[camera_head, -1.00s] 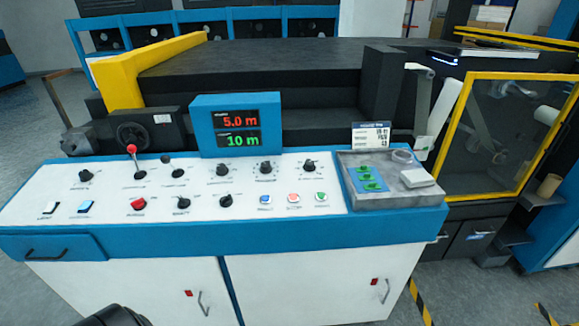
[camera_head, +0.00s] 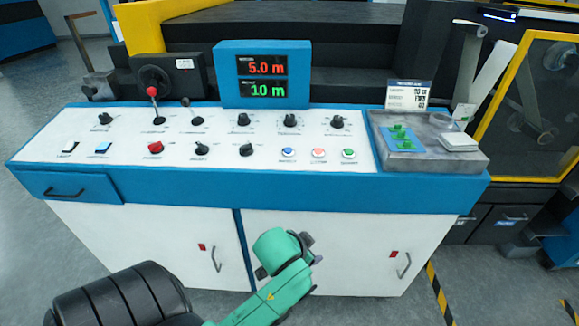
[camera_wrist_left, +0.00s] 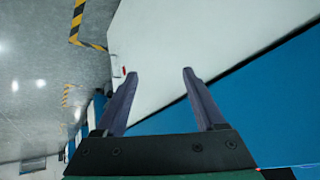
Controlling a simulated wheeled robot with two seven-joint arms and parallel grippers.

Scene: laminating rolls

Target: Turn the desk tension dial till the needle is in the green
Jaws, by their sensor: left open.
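The control desk (camera_head: 300,192) has a white sloping panel with several black knobs. Three knobs stand in the upper row: left one (camera_head: 243,119), middle one (camera_head: 290,120), right one (camera_head: 337,122). Others are at the far left (camera_head: 104,118) and in the lower row (camera_head: 246,149). Labels are too small to read, so I cannot tell which is the tension dial. No needle is clear. My left gripper (camera_head: 311,249) is in front of the desk's white cabinet, below the panel, touching no knob. In the left wrist view its fingers (camera_wrist_left: 160,73) are apart and empty. My right gripper is out of view.
A display (camera_head: 262,78) reads 5.0 m and 10 m. A red-topped lever (camera_head: 152,92), a red button (camera_head: 155,147) and coloured buttons (camera_head: 318,154) share the panel. A grey tray (camera_head: 423,155) with green pieces sits at the right. The cabinet front has handles (camera_head: 403,266).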

